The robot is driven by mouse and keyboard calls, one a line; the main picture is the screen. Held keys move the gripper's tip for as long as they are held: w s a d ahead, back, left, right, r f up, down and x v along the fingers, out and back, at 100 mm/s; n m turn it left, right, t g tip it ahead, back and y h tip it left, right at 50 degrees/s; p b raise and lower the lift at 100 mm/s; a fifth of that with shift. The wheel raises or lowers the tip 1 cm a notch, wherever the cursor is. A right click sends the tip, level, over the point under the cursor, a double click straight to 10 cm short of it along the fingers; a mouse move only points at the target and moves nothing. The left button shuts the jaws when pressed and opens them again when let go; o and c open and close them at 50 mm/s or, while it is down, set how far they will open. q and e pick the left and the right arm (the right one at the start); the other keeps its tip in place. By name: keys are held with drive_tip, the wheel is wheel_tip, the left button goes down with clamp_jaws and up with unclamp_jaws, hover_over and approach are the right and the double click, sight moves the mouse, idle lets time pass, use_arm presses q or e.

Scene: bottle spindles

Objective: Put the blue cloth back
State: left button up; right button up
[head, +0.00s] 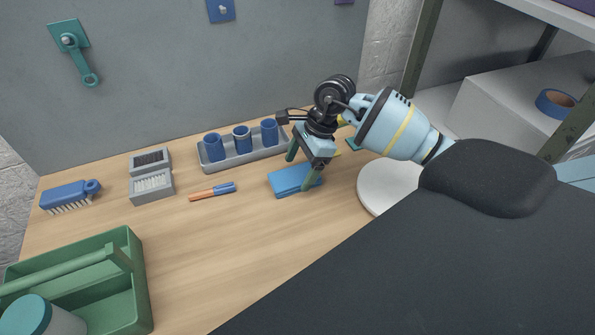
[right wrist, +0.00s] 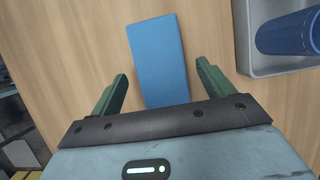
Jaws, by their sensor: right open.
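The blue cloth (head: 286,181) lies folded flat on the wooden table, right of the table's middle. It also shows in the right wrist view (right wrist: 158,60), where its near end reaches between my fingers. My right gripper (head: 301,168) is over the cloth, its green fingers open on either side of it. In the right wrist view the open fingers (right wrist: 160,85) stand apart from the cloth's sides, with nothing gripped. My left gripper is not in view.
A grey tray (head: 243,159) with blue cylinders stands behind the cloth. An orange-and-blue marker (head: 212,191) lies to its left. A white round plate (head: 375,190) is to the right. A blue brush (head: 70,195), a grey box (head: 152,187) and a green caddy (head: 140,275) are at left.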

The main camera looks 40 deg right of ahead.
drive_tip(key=v, duration=1)
idle(0.3)
